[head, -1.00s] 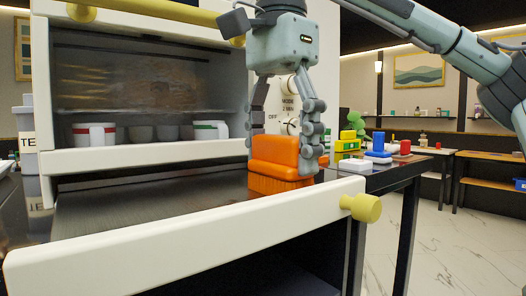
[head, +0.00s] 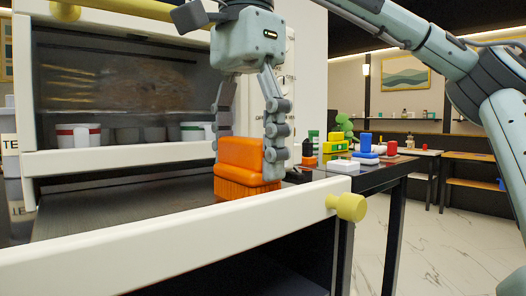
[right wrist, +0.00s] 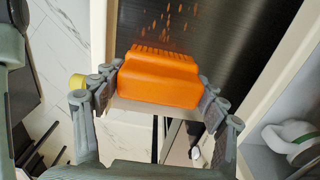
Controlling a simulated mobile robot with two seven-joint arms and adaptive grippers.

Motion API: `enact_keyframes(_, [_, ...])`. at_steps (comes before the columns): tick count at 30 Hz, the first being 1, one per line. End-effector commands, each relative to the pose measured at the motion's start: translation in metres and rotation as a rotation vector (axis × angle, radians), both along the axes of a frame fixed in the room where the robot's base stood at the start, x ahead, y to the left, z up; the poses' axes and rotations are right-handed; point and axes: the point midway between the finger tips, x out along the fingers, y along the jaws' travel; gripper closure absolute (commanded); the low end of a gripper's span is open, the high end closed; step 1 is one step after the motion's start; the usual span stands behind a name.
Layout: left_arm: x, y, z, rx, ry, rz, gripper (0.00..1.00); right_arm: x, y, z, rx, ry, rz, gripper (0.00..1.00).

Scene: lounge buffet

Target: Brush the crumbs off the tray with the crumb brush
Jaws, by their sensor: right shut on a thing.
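The orange crumb brush (head: 242,160) is upright, with its bristles down, at the right end of the pulled-out dark tray (head: 120,205). My right gripper (head: 247,150) is shut on the brush, a finger on each side. In the right wrist view, the brush (right wrist: 160,78) sits between the fingers, its bristle side toward the tray (right wrist: 215,25). Several small brown crumbs (right wrist: 168,17) lie on the tray just beyond the bristles. Whether the bristle tips touch the tray is hard to tell. My left gripper is not in view.
The tray's white front panel (head: 150,250) with a yellow knob (head: 348,207) runs across the front. The white oven (head: 85,163) above the tray holds cups. Coloured blocks (head: 366,150) stand on the dark table to the right. Open floor lies beyond.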

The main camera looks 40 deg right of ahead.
Motion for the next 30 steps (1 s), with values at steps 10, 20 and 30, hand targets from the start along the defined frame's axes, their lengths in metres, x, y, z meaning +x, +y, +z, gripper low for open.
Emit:
enact_keyframes(10, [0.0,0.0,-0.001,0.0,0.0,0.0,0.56,0.0,0.011,-0.002,0.001,0.002,0.001,0.83])
enact_keyframes(20, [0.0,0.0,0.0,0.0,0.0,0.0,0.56,-0.001,0.025,-0.002,-0.001,0.004,0.004,0.83])
enact_keyframes(30, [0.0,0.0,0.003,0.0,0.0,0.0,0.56,-0.002,0.057,-0.001,0.0,0.005,0.003,0.83])
